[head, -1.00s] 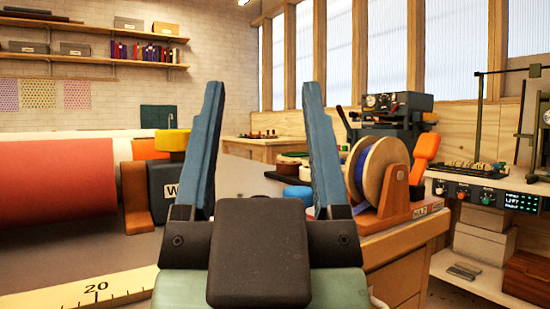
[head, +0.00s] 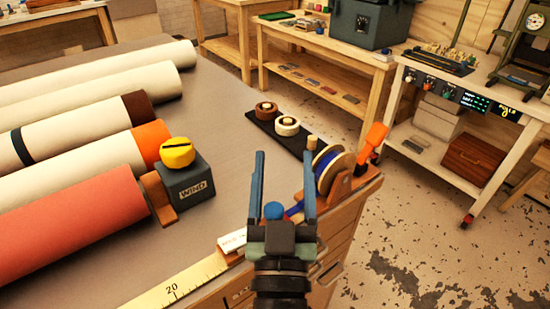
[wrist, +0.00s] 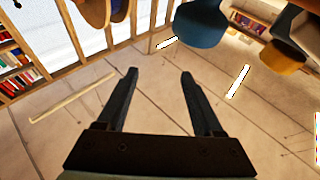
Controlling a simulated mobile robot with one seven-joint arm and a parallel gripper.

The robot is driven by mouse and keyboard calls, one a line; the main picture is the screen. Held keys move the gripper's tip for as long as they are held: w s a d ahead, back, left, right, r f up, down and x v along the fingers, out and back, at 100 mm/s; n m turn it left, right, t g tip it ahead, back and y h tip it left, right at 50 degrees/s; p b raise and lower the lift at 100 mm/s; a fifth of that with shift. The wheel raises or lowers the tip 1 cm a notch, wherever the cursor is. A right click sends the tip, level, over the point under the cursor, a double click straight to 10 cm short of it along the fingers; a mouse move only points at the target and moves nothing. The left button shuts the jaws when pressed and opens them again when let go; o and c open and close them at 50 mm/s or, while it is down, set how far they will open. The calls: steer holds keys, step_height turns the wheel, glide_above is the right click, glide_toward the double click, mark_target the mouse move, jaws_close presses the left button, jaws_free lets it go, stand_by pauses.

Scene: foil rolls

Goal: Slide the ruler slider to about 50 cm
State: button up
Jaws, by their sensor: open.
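The yellow ruler (head: 185,284) lies along the front edge of the bench at bottom centre of the head view, its "20" mark readable. A small white labelled block (head: 232,241) sits at the ruler's right end; I cannot tell whether it is the slider. No 50 cm mark is readable. My gripper (head: 284,157) is open and empty, fingers pointing up in the picture, right of the ruler. A blue knob (head: 273,210) shows between its fingers. In the wrist view my gripper (wrist: 158,73) is also open with nothing between the fingertips; no ruler is recognisable there.
Several rolls, including a red one (head: 75,225), lie on the left. A dark box with a yellow top (head: 185,180) stands beside them. A spool on a wooden stand (head: 335,172) is close right of my gripper. The bench middle (head: 225,125) is clear.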

mark_target(273, 217)
steer(key=s+f+g+p, duration=0.1)
steer(key=s+p, duration=0.1)
steer(key=p, duration=0.2)
steer(key=s+f+g+p, duration=0.1)
steer(key=s+f+p, duration=0.1)
steer(key=p, duration=0.1)
steer(key=shift+a+f+m+h+p, duration=0.1)
steer(key=shift+a+m+h+p, duration=0.1)
steer(key=shift+m+h+p, duration=0.15)
steer(key=s+a+f+m+g+p, duration=0.1)
steer(key=s+a+f+g+p, duration=0.2)
steer(key=s+p, duration=0.65)
steer(key=shift+t+h, duration=0.3)
steer(key=shift+h, duration=0.15)
steer(key=w, duration=0.4)
steer(key=w+d+p, duration=0.1)
steer(key=w, duration=0.3)
steer(key=w+d+f, duration=0.1)
steer(key=w, duration=0.3)
steer(key=shift+w, duration=0.3)
steer(key=shift+c, duration=0.2)
jaws_close()
steer(key=shift+d, duration=0.1)
